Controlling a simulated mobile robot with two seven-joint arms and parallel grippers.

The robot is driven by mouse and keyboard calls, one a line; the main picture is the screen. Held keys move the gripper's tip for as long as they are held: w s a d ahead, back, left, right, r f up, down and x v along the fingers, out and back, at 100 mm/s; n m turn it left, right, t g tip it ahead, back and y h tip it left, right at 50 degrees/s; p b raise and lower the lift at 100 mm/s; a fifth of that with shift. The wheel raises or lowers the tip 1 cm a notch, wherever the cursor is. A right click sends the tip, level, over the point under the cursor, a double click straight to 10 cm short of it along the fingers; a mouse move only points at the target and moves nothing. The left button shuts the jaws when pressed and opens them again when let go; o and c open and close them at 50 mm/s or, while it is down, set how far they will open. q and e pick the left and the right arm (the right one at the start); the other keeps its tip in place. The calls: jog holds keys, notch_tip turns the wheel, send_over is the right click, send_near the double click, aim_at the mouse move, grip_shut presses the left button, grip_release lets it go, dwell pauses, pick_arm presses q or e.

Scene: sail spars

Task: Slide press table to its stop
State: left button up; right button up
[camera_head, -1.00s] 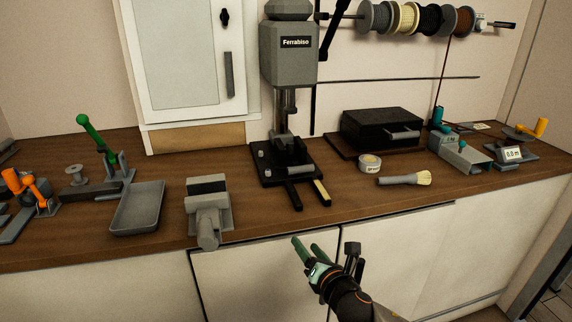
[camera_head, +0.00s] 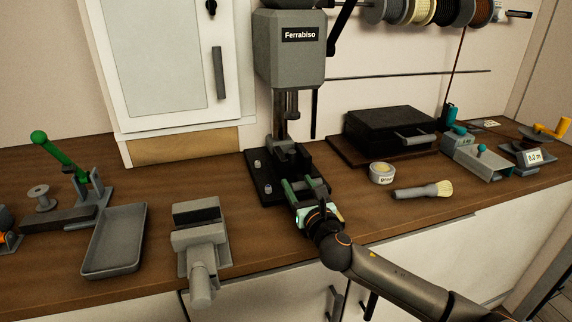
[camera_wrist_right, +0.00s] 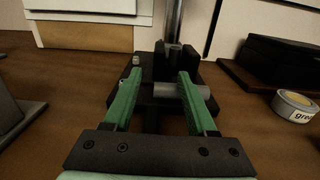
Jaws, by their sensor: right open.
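The press (camera_head: 289,60), a grey machine labelled Ferrabiso, stands at the back of the bench. Its black base (camera_head: 262,180) with the sliding table (camera_head: 290,158) lies below the column. My right gripper (camera_head: 305,188) is over the front of the base. In the right wrist view its two green fingers (camera_wrist_right: 157,85) are apart and point toward the press column. A grey cylindrical bar (camera_wrist_right: 194,90) shows by the right finger; I cannot tell whether they touch. The front of the base is partly hidden by my gripper. My left gripper is not in view.
A grey vise (camera_head: 201,240) stands left of the press and a grey tray (camera_head: 114,240) further left. A tape roll (camera_head: 382,173), a brush (camera_head: 424,190) and a black case (camera_head: 388,132) are to the right. Bare bench lies in front of the brush.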

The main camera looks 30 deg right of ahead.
aim_at(285, 163)
jog(key=x, duration=0.9)
jog(key=shift+w, duration=0.25)
jog(key=shift+f, duration=0.1)
grip_shut()
dwell(1.0)
